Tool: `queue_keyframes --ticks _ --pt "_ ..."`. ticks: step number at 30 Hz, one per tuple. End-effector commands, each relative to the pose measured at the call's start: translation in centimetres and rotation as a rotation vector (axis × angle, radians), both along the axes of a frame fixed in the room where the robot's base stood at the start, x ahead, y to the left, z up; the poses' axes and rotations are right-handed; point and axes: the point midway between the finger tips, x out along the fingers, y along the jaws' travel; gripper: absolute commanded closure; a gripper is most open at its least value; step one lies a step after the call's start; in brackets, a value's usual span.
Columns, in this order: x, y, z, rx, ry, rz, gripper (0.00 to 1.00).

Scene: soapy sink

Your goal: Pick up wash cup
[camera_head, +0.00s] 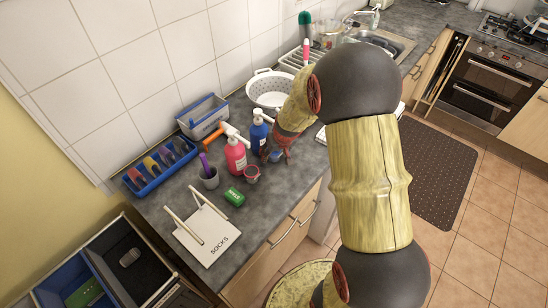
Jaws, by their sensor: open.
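A small red cup (252,174) stands on the grey counter in front of the pink pump bottle. A grey cup (209,179) with a purple-handled item in it stands to its left. I cannot tell for sure which of them is the wash cup. My gripper (277,157) is open, low over the counter, to the right of the red cup and apart from it. A small blue thing (275,156) shows between or just behind its fingers; whether they touch it is too small to tell.
A pink pump bottle (235,155) and a blue pump bottle (258,131) stand close behind. A green block (235,197) and a white SOCKS board (203,235) lie in front. A white colander (270,90) is farther back. My arm hides part of the counter's right side.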

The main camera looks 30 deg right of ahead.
Motion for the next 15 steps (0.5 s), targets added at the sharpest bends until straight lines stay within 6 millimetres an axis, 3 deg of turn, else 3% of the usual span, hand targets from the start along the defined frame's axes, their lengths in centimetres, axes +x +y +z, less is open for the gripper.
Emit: queue_keyframes --ticks 6,15 --pt "0.09 -0.02 -0.05 0.0 -0.001 0.0 0.42" --pt "0.08 -0.01 -0.04 0.0 -0.001 0.0 0.59"
